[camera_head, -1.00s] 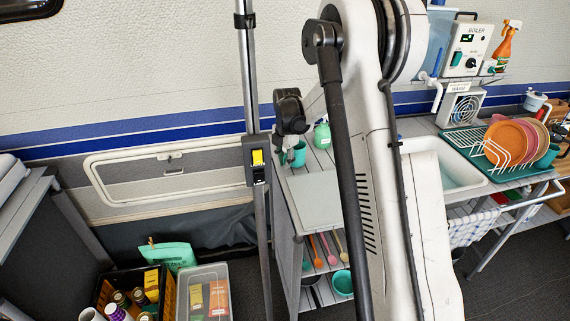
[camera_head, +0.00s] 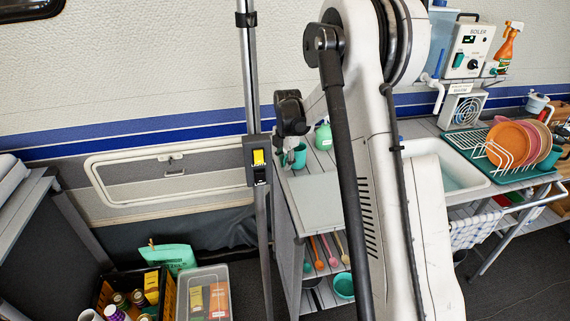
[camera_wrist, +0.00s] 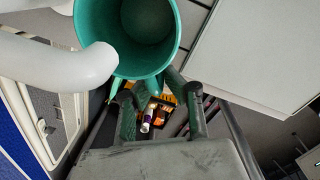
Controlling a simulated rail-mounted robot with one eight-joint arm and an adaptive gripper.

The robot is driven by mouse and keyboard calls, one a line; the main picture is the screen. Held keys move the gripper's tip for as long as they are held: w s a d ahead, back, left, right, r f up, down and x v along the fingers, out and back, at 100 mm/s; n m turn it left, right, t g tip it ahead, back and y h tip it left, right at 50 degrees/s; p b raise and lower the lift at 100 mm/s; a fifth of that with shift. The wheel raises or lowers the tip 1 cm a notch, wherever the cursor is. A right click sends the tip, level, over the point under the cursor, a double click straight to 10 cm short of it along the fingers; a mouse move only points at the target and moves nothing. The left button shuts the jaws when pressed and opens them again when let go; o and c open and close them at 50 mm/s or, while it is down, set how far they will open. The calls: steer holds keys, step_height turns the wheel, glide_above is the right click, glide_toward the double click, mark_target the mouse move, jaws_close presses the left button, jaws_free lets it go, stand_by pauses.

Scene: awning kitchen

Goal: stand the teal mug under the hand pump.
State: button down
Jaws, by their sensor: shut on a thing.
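The teal mug (camera_wrist: 131,37) fills the top of the wrist view with its open mouth facing the camera. My gripper (camera_wrist: 160,84) is shut on it at its lower edge in that view. In the head view the mug (camera_head: 300,156) shows small and upright beside my dark gripper (camera_head: 291,115), over the left end of the counter. A thick white curved tube with a rounded end (camera_wrist: 60,62), which looks like a spout, reaches across the mug's left rim. I cannot tell the gap between them.
A green bottle (camera_head: 324,137) stands on the counter (camera_head: 318,202) close to the mug. The sink (camera_head: 452,178) and a dish rack (camera_head: 482,152) with plates are at right. A black crate (camera_head: 103,289) and a clear bin (camera_head: 206,272) stand on the floor at left.

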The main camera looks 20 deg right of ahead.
steer(key=shift+f, duration=0.15)
steer(key=c, duration=1.7)
jaws_free()
steer(key=shift+c, duration=0.2)
step_height(320, 180, up, 12)
steer(key=shift+s, duration=0.4)
